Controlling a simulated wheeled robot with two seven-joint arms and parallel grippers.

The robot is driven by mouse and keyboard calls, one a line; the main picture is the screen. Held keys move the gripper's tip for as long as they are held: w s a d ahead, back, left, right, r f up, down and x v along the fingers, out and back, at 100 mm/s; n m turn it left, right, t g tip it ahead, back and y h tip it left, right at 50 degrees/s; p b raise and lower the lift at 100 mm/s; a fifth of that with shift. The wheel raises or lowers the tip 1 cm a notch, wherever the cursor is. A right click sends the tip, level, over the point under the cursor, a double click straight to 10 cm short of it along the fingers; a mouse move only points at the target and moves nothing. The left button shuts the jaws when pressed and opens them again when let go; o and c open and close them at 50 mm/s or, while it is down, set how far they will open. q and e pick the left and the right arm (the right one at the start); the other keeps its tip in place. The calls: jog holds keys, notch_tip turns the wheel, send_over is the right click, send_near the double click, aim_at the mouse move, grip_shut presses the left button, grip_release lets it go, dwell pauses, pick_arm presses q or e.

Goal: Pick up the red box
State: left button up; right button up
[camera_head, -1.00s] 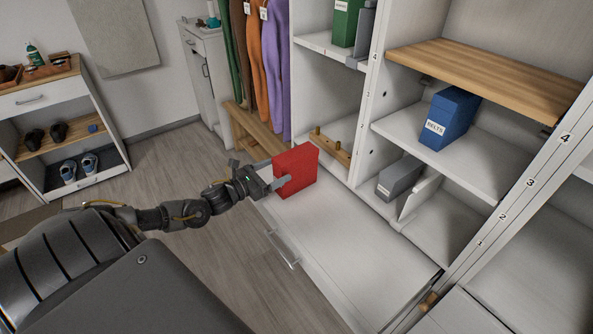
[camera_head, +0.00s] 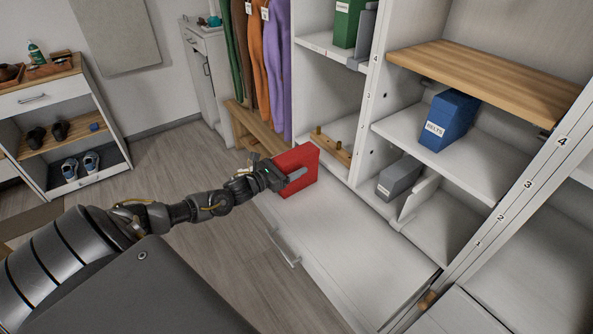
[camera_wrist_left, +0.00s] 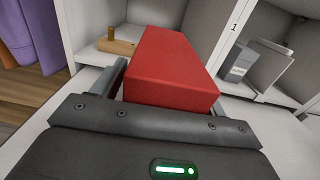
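The red box (camera_head: 304,160) stands upright on the white lower shelf board in the head view. In the left wrist view the red box (camera_wrist_left: 172,65) fills the space straight ahead of the gripper. My left gripper (camera_head: 292,172) is around the box, one finger along its near face and the other mostly hidden behind it. In the left wrist view my left gripper (camera_wrist_left: 168,85) has its left finger beside the box with a narrow gap; the right finger is largely hidden. The fingers look open around the box. My right gripper is not in view.
A wooden peg rack (camera_head: 332,146) stands just behind the box. A grey binder (camera_head: 399,178) and a blue box (camera_head: 447,120) sit in cubbies to the right. The white board (camera_head: 350,250) in front is clear. Hanging clothes (camera_head: 268,60) are behind.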

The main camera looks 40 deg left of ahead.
pick_arm(q)
jog(key=c, duration=0.9)
jog(key=shift+c, duration=0.8)
jog(key=shift+r, duration=0.2)
